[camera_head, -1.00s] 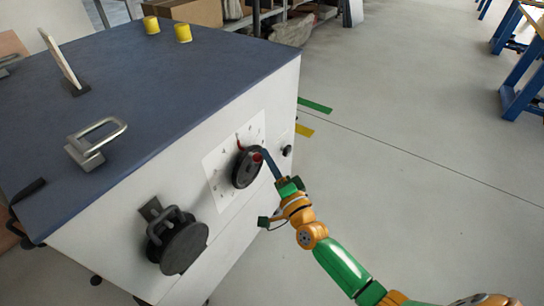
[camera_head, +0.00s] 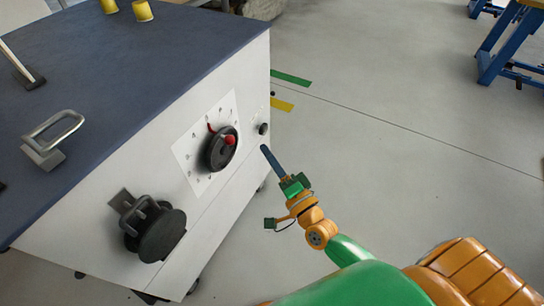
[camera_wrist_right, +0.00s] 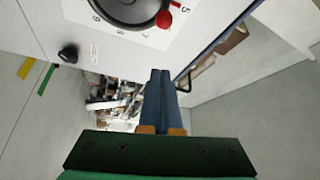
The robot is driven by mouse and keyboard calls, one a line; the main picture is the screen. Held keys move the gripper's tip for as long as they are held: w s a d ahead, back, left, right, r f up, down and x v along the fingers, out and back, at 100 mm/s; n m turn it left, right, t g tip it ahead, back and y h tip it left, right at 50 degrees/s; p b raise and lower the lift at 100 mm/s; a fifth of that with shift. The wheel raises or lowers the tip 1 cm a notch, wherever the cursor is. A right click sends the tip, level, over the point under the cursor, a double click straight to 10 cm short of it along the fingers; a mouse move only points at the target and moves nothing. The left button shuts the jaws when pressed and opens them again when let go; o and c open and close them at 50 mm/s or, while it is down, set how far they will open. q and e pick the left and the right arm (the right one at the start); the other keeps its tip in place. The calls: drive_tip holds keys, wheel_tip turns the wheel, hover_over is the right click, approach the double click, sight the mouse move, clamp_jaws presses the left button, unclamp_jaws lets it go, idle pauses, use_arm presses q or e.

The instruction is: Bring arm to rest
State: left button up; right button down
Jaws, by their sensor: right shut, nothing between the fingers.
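My right gripper (camera_head: 265,149) is shut and empty, its blue fingers together. It points at the front of the white cabinet but stands apart from the dial, to its right. The right wrist view shows the closed fingers (camera_wrist_right: 160,75) with nothing between them. The black dial (camera_head: 221,149) with a red knob (camera_head: 230,140) sits on a white numbered plate on the cabinet front. The dial also shows at the top of the right wrist view (camera_wrist_right: 125,10). My left gripper is not in view.
The cabinet (camera_head: 80,215) has a dark blue top (camera_head: 120,70) with a metal handle (camera_head: 52,138) and two yellow caps (camera_head: 142,11). A black clamp-like fitting (camera_head: 155,228) and a small black knob (camera_head: 263,129) stick out of its front.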

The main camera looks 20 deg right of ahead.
drive_tip(key=s+d+f+n+g+h, duration=0.1)
drive_tip(key=s+f+n+g, duration=0.35)
drive_tip(key=f, duration=0.85)
drive_tip(key=s+d+f+n+g, duration=0.1)
drive_tip(key=s+f+n+g, duration=0.4)
drive_tip(key=f, duration=0.8)
drive_tip(key=s+f+n+g+h, duration=0.15)
drive_tip(key=s+f+g, duration=0.25)
drive_tip(key=s+f, duration=0.55)
drive_tip(key=s+d+f+n+g, duration=0.1)
drive_tip(key=s+f+n+g, duration=0.15)
drive_tip(key=s, duration=0.55)
drive_tip(key=s+f+n+g, duration=0.1)
drive_tip(key=s+n+g, duration=0.15)
drive_tip(key=s, duration=0.55)
wheel_tip(320, 180, up, 16)
drive_tip(key=p, duration=1.6)
drive_tip(key=shift+w+d+r+m, duration=0.15)
drive_tip(key=shift+w+d+m, duration=0.1)
drive_tip(key=shift+w+m, duration=0.05)
drive_tip(key=shift+h+p, duration=0.25)
drive_tip(key=shift+p, duration=0.05)
